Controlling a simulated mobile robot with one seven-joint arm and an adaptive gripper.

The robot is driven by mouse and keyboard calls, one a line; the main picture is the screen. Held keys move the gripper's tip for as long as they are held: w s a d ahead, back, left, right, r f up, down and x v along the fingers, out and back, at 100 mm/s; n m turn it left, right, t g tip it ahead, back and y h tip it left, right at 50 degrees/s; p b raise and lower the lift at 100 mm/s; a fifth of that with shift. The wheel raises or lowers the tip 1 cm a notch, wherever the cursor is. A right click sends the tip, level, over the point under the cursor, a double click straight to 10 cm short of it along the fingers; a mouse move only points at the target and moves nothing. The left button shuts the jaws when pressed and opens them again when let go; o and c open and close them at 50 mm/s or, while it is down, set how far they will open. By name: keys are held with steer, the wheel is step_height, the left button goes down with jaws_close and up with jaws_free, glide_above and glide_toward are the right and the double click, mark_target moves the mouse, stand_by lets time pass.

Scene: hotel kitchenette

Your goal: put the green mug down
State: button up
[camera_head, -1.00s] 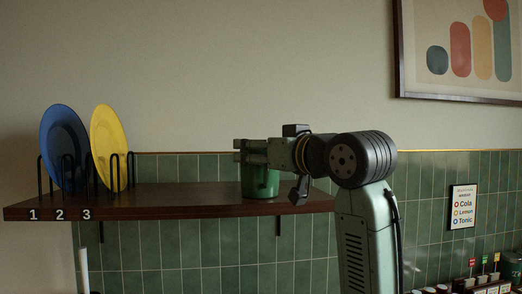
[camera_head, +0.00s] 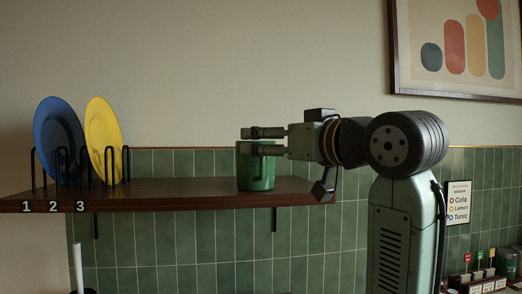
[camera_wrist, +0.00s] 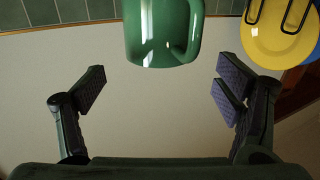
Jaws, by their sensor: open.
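The green mug (camera_head: 256,176) stands upright on the dark wooden shelf (camera_head: 180,193), near its right end. My gripper (camera_head: 266,141) is at the height of the mug's upper part, coming from the right, and its fingers partly cover the mug in the head view. In the wrist view, my gripper's fingers (camera_wrist: 162,84) are spread wide with nothing between them. The green mug (camera_wrist: 163,30) shows there beyond the fingertips, with its handle toward the right and clear of both fingers.
A blue plate (camera_head: 52,130) and a yellow plate (camera_head: 103,130) stand in black wire racks at the shelf's left, above the labels 1, 2 and 3. The shelf between racks and mug is bare.

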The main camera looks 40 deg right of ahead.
steer(key=s+b, duration=0.1)
steer(key=s, duration=0.4)
steer(key=shift+s+a, duration=0.15)
steer(key=shift+s, duration=0.1)
